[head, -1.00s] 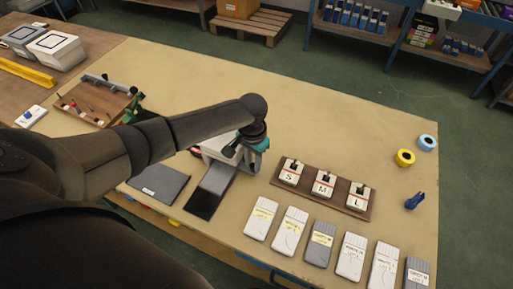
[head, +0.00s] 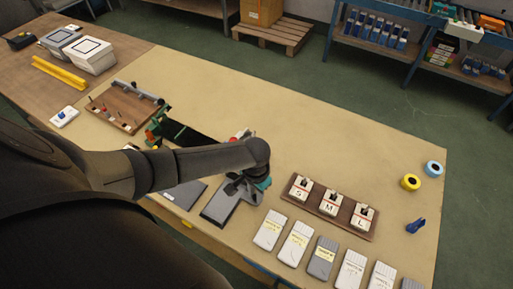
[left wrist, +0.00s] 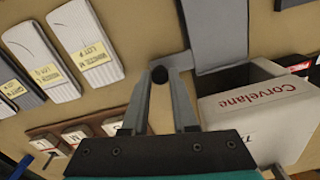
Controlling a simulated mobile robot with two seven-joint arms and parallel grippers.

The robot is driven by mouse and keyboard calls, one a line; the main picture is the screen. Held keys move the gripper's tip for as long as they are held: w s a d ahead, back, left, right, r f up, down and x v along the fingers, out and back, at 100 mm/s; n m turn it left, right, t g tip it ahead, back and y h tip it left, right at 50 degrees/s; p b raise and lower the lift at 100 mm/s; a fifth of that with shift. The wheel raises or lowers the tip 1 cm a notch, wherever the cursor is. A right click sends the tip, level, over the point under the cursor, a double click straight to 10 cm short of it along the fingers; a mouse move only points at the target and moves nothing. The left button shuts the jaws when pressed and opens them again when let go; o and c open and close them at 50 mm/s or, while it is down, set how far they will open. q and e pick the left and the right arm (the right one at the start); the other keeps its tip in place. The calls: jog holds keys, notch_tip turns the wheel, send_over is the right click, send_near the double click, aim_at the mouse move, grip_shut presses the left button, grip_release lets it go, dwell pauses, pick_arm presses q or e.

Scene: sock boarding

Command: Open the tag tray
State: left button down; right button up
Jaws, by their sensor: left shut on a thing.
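A white box marked "Corvelane" (left wrist: 278,108) lies right of my left gripper in the left wrist view. A "T" shows on its side; the rest of that word is cut off. I take it for the tag tray, but cannot be sure. My left gripper (left wrist: 160,77) is shut on a small dark round knob (left wrist: 159,74). Whether the knob belongs to the box is unclear. In the head view my left gripper (head: 245,188) is low over the table beside a dark grey slab (head: 219,208); my arm hides most of the box. My right gripper is not seen.
A brown rack with S, M and L blocks (head: 331,207) stands right of my left gripper. Several grey and white packs (head: 296,243) lie along the front edge. Yellow (head: 410,182) and blue (head: 433,168) tape rolls are at the right. The table's back middle is clear.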

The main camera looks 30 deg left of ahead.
pick_arm(q)
jog(key=c, duration=1)
grip_release()
notch_tip(320, 180, up, 15)
jog(key=p, duration=0.3)
jog(key=shift+r, duration=0.15)
